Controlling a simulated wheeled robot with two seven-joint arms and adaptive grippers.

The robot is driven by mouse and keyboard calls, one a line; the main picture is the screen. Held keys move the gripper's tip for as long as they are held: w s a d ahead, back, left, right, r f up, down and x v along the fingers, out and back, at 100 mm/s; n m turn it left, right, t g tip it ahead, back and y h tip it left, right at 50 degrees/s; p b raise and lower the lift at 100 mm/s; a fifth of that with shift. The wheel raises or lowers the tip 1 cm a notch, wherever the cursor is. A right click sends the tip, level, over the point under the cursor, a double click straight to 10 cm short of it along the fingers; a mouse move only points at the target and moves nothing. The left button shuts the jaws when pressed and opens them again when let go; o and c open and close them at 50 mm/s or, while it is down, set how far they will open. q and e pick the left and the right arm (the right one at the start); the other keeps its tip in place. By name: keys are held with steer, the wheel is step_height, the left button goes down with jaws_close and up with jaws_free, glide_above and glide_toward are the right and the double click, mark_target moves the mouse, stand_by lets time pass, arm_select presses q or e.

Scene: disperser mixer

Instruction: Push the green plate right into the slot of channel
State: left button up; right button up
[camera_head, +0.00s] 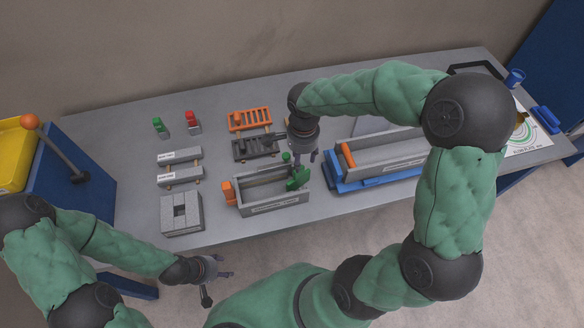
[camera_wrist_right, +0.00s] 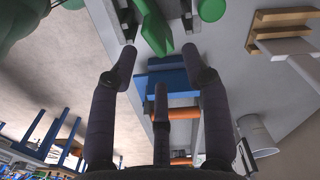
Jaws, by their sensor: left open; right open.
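The green plate (camera_head: 297,178) stands at the right end of the grey open-topped channel (camera_head: 270,207). A green slab, seemingly the same plate, shows beyond my fingers in the right wrist view (camera_wrist_right: 154,28). I cannot tell how deep it sits in the slot. My left gripper (camera_head: 226,268) is open and empty, off the table's front edge.
A second, longer grey channel (camera_head: 385,155) on a blue base (camera_head: 343,184) stands to the right. Orange (camera_head: 248,119) and dark (camera_head: 253,149) racks lie behind. A grey block (camera_head: 181,216) and grey bars (camera_head: 180,172) are left. A lever with an orange knob (camera_head: 30,121) stands far left.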

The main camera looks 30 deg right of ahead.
glide_above(300, 178)
steer(key=f, duration=0.3)
steer(key=f+b, duration=0.1)
steer(key=shift+w+d+f, duration=0.2)
steer(key=shift+d+f, duration=0.05)
steer(key=shift+d, duration=0.15)
steer(key=shift+w+f, duration=0.1)
steer(key=shift+f, duration=0.4)
steer(key=f, duration=0.2)
steer(key=a+f+b, duration=0.1)
steer(key=f, duration=0.1)
steer(key=shift+s, duration=0.2)
steer(key=shift+d+f, duration=0.1)
steer(key=shift+f, duration=0.4)
jaws_close()
